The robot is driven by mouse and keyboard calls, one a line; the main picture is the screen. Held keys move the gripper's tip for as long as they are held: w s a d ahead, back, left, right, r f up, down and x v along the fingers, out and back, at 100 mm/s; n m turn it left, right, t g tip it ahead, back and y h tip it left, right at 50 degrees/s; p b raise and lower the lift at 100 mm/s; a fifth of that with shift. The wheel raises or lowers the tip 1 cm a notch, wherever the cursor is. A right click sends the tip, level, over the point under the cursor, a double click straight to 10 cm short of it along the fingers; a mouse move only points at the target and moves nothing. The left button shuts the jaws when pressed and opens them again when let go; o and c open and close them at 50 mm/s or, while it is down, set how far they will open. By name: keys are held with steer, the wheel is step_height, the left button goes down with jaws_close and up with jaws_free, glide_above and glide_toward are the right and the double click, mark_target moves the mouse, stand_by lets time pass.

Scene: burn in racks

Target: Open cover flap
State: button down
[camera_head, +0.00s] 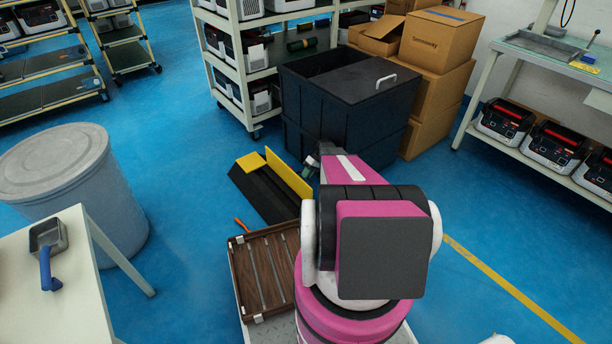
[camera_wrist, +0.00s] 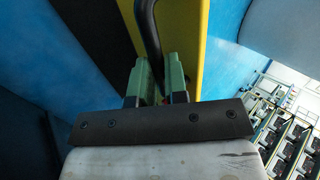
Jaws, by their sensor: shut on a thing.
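A long black box (camera_head: 262,193) lies on the blue floor, with a yellow piece (camera_head: 250,161) at its far left end. A yellow flap (camera_head: 289,175) stands tilted up along its right side. The flap also shows as a yellow edge in the wrist view (camera_wrist: 189,45). My gripper (camera_head: 312,165) is at the flap's right side, mostly hidden behind my arm in the head view. In the wrist view its green fingers (camera_wrist: 158,76) are shut on a curved black handle (camera_wrist: 148,28) beside the yellow edge. The handle's lower end is hidden by the fingers.
A large black bin (camera_head: 345,100) and cardboard boxes (camera_head: 436,75) stand behind. A grey barrel (camera_head: 75,190) and a white table (camera_head: 60,280) are at left. A brown slatted tray (camera_head: 262,270) is close to my arm. Blue floor is clear between barrel and box.

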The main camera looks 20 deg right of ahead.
steer(key=shift+f, duration=0.3)
steer(key=c, duration=1.1)
jaws_free()
steer(key=shift+a, duration=0.1)
steer(key=shift+c, duration=0.2)
steer(key=shift+r, duration=0.15)
steer(key=r, duration=0.4)
steer(key=shift+s+a+r, duration=0.2)
steer(key=shift+a+r, duration=0.1)
steer(key=s+a+r, duration=0.2)
steer(key=a+r, duration=0.4)
steer(key=a, duration=0.4)
steer(key=shift+s+a+r, duration=0.2)
steer(key=shift+s+a, duration=0.1)
steer(key=shift+s, duration=0.1)
steer(key=shift+d, duration=0.1)
